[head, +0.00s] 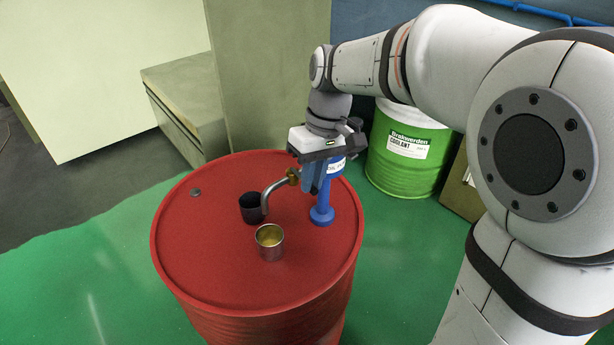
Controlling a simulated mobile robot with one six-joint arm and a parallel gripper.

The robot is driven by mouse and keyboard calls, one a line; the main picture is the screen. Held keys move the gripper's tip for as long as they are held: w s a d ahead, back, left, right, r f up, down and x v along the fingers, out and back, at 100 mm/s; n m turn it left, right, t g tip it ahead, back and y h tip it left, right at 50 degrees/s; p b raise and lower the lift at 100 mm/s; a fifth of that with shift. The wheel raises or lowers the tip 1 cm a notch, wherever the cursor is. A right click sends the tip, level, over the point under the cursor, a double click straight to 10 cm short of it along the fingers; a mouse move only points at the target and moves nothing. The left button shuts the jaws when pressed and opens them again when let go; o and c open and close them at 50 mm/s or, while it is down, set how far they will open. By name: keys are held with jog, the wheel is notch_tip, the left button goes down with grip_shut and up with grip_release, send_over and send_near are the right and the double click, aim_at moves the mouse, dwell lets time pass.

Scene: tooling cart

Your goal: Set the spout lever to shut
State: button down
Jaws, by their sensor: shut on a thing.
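A blue pump (322,212) stands upright on the red drum's lid (205,240). Its bent grey spout (272,188) reaches left and curves down beside a dark cup. A brass valve fitting (293,176) sits on the spout near the pump. My gripper (312,186) points down at this fitting, close against the pump, and is shut on the spout lever. The fingers hide the lever, so its angle cannot be told.
A dark cup (251,211) stands by the spout's end. A metal cup (270,250) with yellowish contents stands in front of it. A small cap (196,192) lies at left. A green and white coolant drum (398,170) stands behind right.

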jog(key=c, duration=1.4)
grip_release()
jog(key=shift+w, duration=0.1)
notch_tip(320, 180, up, 8)
jog(key=d, duration=0.1)
jog(key=shift+w+f, duration=0.15)
jog(key=shift+w, duration=0.25)
jog(key=shift+d, duration=0.1)
jog(key=shift+c, duration=0.5)
